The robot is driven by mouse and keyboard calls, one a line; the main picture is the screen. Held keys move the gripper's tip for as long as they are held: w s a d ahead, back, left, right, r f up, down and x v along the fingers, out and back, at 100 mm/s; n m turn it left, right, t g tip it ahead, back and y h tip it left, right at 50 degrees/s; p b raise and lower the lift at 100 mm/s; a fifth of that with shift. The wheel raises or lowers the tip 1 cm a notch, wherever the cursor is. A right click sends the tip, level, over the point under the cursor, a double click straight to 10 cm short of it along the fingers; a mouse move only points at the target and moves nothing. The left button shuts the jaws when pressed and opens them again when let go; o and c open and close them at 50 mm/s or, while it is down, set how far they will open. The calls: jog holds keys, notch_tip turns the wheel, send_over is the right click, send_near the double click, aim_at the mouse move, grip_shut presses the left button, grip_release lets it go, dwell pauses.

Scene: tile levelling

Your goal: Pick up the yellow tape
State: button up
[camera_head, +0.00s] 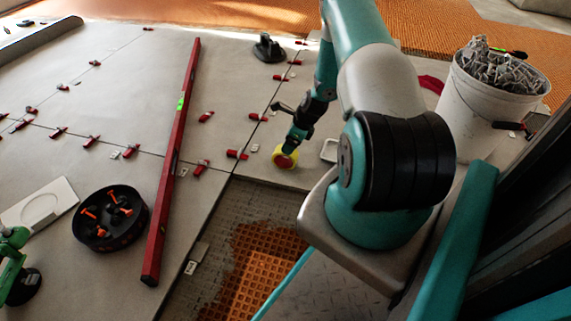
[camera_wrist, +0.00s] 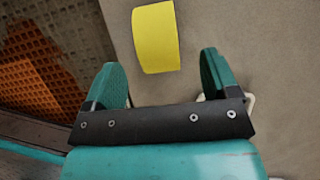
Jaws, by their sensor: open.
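The yellow tape (camera_head: 285,160) is a roll with a reddish middle in the head view, on the grey tiles near the edge of the untiled patch. My gripper (camera_head: 296,138) is right at the tape in that view. In the wrist view the yellow tape (camera_wrist: 156,37) shows its plain yellow side, just beyond and between the two teal fingers. My gripper (camera_wrist: 163,75) is open there, with nothing between its fingers. I cannot tell from the head view whether a finger touches the tape.
A long red level (camera_head: 174,160) and a black round tray (camera_head: 110,218) lie left. Several red clips dot the tile joints. A white bucket (camera_head: 470,120) of grey pieces stands right. The untiled patch (camera_head: 250,262) shows orange matting. A black suction cup (camera_head: 269,49) sits behind.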

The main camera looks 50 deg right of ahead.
aim_at(281, 162)
jog(key=shift+b+x, duration=0.35)
jog(key=shift+x, duration=0.65)
jog(key=b+x, duration=0.4)
jog(key=x, duration=0.1)
jog(key=shift+a+b, duration=0.15)
jog(key=shift+b, duration=0.2)
jog(key=shift+r, duration=0.1)
jog(key=c, duration=0.9)
